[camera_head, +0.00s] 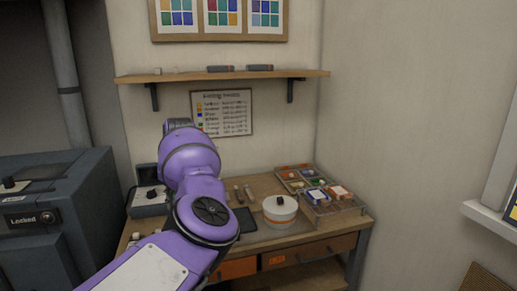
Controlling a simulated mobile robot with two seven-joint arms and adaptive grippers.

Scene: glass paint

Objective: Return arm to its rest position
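One of my purple arms reaches in from the bottom left and stands over the left part of the wooden workbench (300,240). Its upper end, with a dark cap, rises in front of the wall beside the chart. I see no gripper fingers on it; its gripper is hidden or out of view. My other arm and its gripper are not in view.
On the bench are a white round pot (280,213) with an orange band, a dark flat pad (244,220) and a tray of colored items (325,191). A grey kiln-like box (50,215) stands left. A wall shelf (225,76) hangs above.

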